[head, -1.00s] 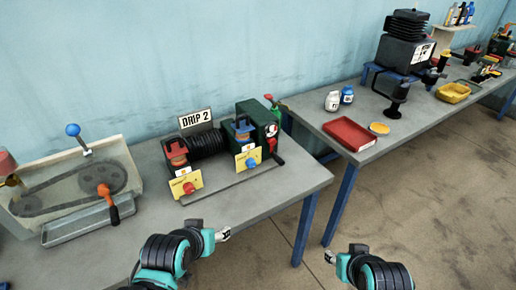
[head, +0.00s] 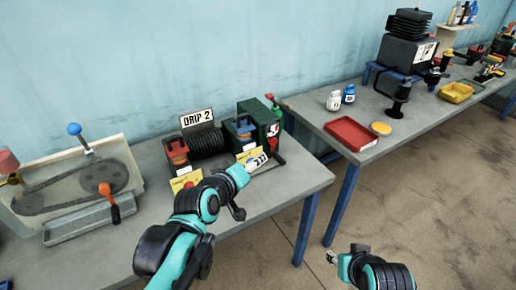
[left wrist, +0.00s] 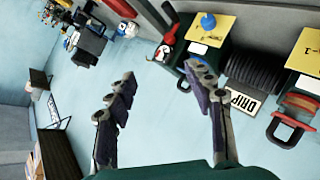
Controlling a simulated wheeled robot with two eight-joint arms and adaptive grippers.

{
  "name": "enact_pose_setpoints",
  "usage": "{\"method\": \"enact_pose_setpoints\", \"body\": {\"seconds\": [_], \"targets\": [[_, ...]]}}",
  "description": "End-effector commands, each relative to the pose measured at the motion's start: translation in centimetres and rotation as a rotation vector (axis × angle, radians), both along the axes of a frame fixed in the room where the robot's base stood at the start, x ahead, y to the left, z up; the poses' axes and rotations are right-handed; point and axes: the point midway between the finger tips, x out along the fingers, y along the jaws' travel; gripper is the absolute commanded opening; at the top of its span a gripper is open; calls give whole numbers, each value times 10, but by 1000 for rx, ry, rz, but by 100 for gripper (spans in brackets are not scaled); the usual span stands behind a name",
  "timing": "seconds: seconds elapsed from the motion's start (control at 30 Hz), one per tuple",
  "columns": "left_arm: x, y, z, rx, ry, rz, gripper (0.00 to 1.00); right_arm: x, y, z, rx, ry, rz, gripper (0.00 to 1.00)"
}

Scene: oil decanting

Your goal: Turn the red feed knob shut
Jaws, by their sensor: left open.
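The red knob (head: 188,184) sits on a yellow plate (head: 178,183) at the front of the left unit of the DRIP 2 assembly. My left arm partly covers that plate in the head view. My left gripper (head: 261,160) is in front of the right unit, right of the red knob, and hides the blue knob there. In the left wrist view the left gripper (left wrist: 160,78) is open and empty, and the blue knob (left wrist: 208,22) shows on its yellow plate beyond the right finger. I cannot make out the red knob in that view. My right gripper (head: 331,257) is low, off the table.
The DRIP 2 sign (head: 197,117) stands behind black coils (head: 208,142). A belt-drive case (head: 75,185) and grey tray (head: 85,218) are at the left. A second table holds a red tray (head: 350,134), with a floor gap between tables.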

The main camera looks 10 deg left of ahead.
Motion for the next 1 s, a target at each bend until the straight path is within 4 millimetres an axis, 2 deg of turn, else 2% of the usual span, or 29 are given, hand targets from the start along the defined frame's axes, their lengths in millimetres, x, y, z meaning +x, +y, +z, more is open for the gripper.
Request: {"method": "enact_pose_setpoints", "body": {"seconds": [0.2, 0.4, 0.87, 1.0], "targets": [[24, -13, 21, -121, -49, 32, 53, 0, 0, 0, 0, 0, 0, 40], [33, -18, 30, -173, -68, 45, 53, 0, 0, 0, 0, 0, 0, 40], [34, -18, 31, -180, -70, 47, 53, 0, 0, 0, 0, 0, 0, 40], [31, -23, 22, -90, -68, 5, 53, 0, 0, 2, 0, 0, 0, 40]]}}
